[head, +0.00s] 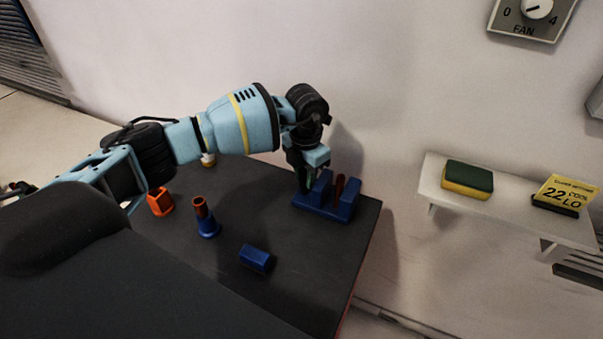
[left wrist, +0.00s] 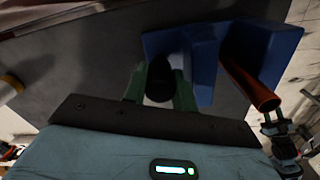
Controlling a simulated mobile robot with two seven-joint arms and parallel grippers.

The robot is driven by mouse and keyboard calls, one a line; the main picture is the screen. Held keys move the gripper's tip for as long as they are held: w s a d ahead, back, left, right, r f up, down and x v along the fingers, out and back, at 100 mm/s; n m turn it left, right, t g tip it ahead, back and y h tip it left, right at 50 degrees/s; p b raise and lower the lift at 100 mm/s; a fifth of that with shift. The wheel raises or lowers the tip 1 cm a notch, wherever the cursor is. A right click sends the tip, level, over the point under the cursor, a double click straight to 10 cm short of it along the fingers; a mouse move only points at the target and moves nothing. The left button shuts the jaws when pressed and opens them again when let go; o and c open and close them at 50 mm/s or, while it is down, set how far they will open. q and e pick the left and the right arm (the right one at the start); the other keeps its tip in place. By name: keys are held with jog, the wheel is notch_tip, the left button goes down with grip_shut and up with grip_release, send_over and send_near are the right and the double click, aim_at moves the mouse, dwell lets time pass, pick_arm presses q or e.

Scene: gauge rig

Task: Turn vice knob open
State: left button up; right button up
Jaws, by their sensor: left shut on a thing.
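The blue vice (head: 322,212) stands near the far right corner of the dark table. A red-brown tube (head: 339,189) stands between its two upright jaws. In the left wrist view the vice (left wrist: 202,62) lies just beyond my fingers, with the tube (left wrist: 248,84) sticking out towards the right. My left gripper (head: 304,181) is at the left side of the vice. Its green fingers (left wrist: 159,88) are shut on the dark round vice knob (left wrist: 158,80), one on each side. In the head view the gripper hides the knob.
On the table (head: 306,272) are an orange holder (head: 160,202), a blue stand (head: 208,229) with a red-brown tube (head: 201,208), and a blue block (head: 256,259). A wall shelf (head: 510,214) at right holds a sponge (head: 467,180) and a yellow sign (head: 567,192).

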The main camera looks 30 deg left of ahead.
pick_arm(q)
jog(key=shift+r+n+p, duration=0.15)
jog(key=shift+n+p, duration=0.3)
jog(key=shift+n, duration=0.75)
pick_arm(e)
jog(key=shift+w+d+r+t, duration=0.1)
jog(key=shift+w+r+t, duration=0.2)
jog(key=shift+w+r, duration=0.55)
pick_arm(q)
jog(key=shift+n, duration=0.3)
